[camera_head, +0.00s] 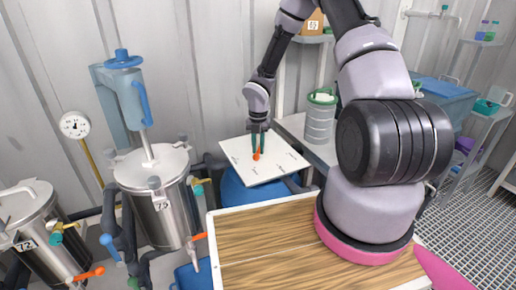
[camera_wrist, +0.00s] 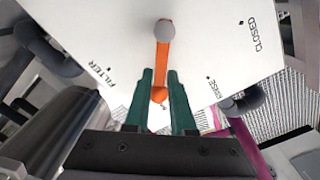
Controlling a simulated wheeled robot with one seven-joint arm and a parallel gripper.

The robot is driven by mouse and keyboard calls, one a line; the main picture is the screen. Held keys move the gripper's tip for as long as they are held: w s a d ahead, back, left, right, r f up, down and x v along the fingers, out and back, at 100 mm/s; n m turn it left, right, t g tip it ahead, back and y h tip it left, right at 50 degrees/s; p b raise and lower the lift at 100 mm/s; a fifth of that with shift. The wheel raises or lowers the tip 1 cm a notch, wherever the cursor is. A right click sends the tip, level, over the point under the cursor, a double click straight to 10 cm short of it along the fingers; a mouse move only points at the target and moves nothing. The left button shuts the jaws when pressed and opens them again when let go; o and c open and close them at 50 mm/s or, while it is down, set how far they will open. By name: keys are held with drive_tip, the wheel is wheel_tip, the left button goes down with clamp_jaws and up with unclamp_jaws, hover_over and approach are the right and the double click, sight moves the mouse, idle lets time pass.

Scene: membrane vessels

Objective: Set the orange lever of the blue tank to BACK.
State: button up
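The blue tank (camera_head: 233,190) stands behind the wooden bench, mostly hidden under a tilted white plate (camera_head: 285,164). In the wrist view the plate (camera_wrist: 95,40) shows FILTER at left, RINSE at lower right and CLOSED at upper right. No BACK mark can be read. The orange lever (camera_wrist: 163,50) turns on a grey hub, and its knob end points down the wrist view, between FILTER and RINSE. The knob also shows in the head view (camera_head: 256,156).
A wooden bench top (camera_head: 265,245) lies in front. A grey canister (camera_head: 320,118) stands on a table right of the plate. Shelves (camera_head: 485,115) are at far right.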

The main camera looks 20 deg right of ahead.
sight(258, 152)
drive_tip(key=shift+o, duration=1.2)
wheel_tip(258, 152, up, 11)
drive_tip(key=shift+f, duration=0.1)
